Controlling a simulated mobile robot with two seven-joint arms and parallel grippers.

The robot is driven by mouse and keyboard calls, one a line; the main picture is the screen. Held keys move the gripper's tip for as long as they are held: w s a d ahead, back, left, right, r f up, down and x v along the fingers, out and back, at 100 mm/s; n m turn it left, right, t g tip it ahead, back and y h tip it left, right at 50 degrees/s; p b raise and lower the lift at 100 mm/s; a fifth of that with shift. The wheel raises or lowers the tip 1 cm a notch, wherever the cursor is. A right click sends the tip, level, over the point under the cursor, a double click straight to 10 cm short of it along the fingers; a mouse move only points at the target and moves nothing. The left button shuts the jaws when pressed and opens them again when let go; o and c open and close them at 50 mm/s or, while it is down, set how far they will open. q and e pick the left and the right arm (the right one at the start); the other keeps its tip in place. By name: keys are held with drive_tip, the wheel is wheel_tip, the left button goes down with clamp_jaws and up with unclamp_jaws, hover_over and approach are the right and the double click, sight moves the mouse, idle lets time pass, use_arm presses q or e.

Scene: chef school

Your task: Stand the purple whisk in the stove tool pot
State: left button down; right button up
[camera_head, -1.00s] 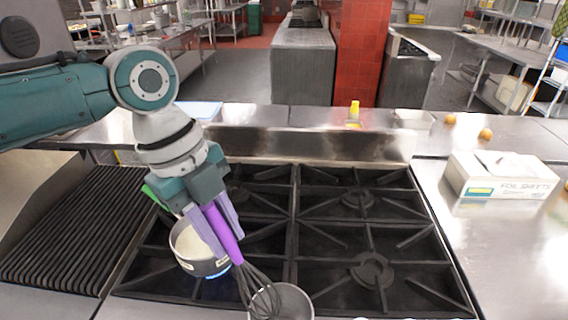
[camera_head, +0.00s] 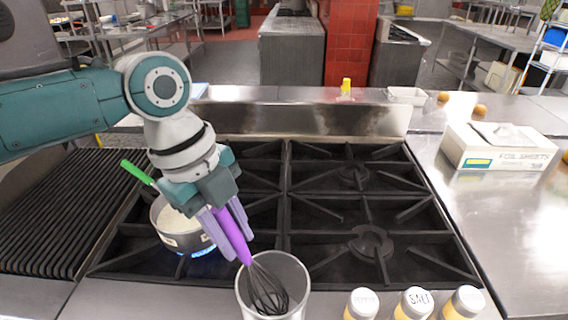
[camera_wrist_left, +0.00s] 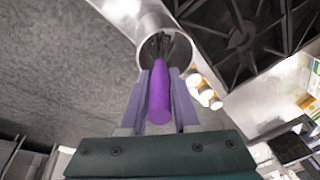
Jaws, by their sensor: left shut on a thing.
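My left gripper (camera_head: 230,217) is shut on the purple handle of the whisk (camera_head: 233,236), which tilts with its wire end down and to the right. The wires show inside the mouth of the grey metal tool pot (camera_head: 246,290) at the front edge of the stove. In the left wrist view the whisk handle (camera_wrist_left: 160,92) lies between the two fingers (camera_wrist_left: 160,100), and its wire end is within the rim of the pot (camera_wrist_left: 146,50). Whether the wires touch the pot's bottom I cannot tell. My right gripper is not in view.
A saucepan (camera_head: 168,240) with a green handle sits on a lit burner just left of my gripper. Several shakers (camera_head: 414,303) stand right of the pot. A foil sheets box (camera_head: 470,160) is on the right counter. The right burners are clear.

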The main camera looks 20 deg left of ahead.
use_arm(q)
drive_tip(key=c, duration=0.6)
unclamp_jaws()
